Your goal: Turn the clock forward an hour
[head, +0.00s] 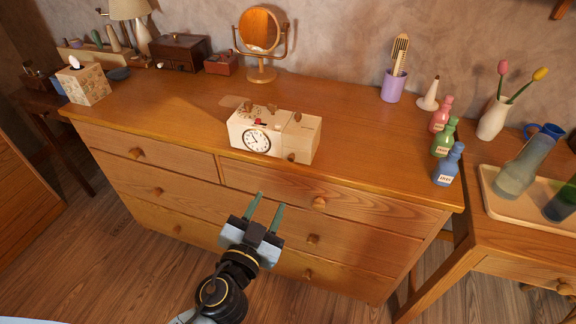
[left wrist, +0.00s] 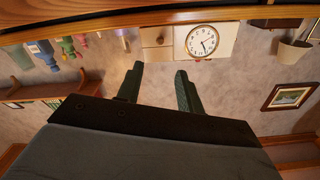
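The clock (head: 257,140) is a cream, box-shaped one with a round white dial. It stands near the front edge of the wooden dresser, with several brown knobs on its top and a round knob low on its front right. It also shows upside down in the left wrist view (left wrist: 203,41). My left gripper (head: 267,212) is open and empty, in front of the dresser and below the clock, apart from it. Its two green fingers (left wrist: 158,85) stand spread in the left wrist view. My right gripper is not in view.
The dresser top (head: 340,106) is clear around the clock. Behind it stands a round mirror (head: 260,32). Right are a purple cup with brushes (head: 393,86) and several small bottles (head: 444,140). A tissue box (head: 83,82) stands left. A side table with a tray (head: 520,203) is at far right.

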